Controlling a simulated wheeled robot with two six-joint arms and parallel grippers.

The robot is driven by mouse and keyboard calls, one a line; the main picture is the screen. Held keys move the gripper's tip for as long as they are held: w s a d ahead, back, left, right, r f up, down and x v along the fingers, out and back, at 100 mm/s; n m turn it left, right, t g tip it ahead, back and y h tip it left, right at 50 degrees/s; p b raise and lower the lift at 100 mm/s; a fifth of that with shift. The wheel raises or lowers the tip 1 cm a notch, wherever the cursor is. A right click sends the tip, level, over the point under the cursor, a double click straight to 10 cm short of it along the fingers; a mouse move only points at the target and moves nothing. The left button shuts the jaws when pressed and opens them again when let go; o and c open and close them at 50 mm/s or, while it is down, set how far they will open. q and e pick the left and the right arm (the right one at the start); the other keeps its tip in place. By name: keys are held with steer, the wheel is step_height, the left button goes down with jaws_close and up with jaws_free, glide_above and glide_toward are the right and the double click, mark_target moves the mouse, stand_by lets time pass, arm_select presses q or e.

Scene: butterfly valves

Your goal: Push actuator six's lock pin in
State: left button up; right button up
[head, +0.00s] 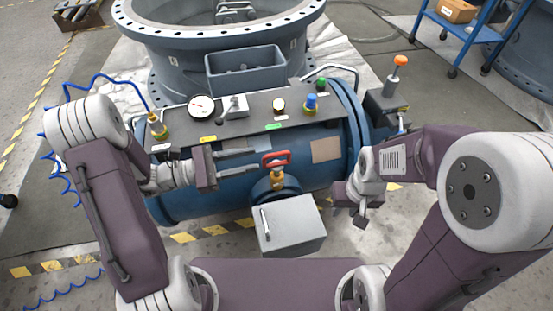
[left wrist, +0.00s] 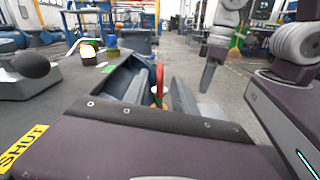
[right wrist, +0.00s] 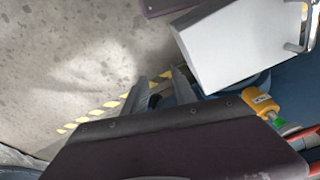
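The actuator is a blue horizontal cylinder (head: 210,200) with a dark panel on top; no number six is readable. An orange-knobbed grey stem (head: 398,70) stands upright on a bracket at its right end. I cannot tell whether this is the lock pin. My left gripper (head: 257,157) is open and empty in front of the panel, pointing right toward a red handle (head: 276,158) on a brass valve. In the left wrist view the red handle (left wrist: 159,78) shows between the fingers. My right gripper (head: 348,213) is open and empty, below the cylinder's right end, pointing down.
A grey box (head: 290,235) hangs below the red handle, left of my right gripper. The panel carries a gauge (head: 201,106), a toggle lever (head: 234,106), a blue knob (head: 310,103) and a green knob (head: 321,83). A large flanged valve body (head: 170,50) stands behind.

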mark_target(266, 156)
arm_select(q)
steer(key=b+x, duration=0.1)
steer(key=x, duration=0.2)
steer(key=b+x, duration=0.2)
steer(key=x, duration=0.2)
steer(key=shift+s+f, duration=0.1)
steer(key=shift+f, duration=0.15)
steer(key=shift+w+d+r, duration=0.2)
steer(key=shift+d, duration=0.3)
jaws_close()
steer(key=shift+r, duration=0.1)
stand_by(0.4)
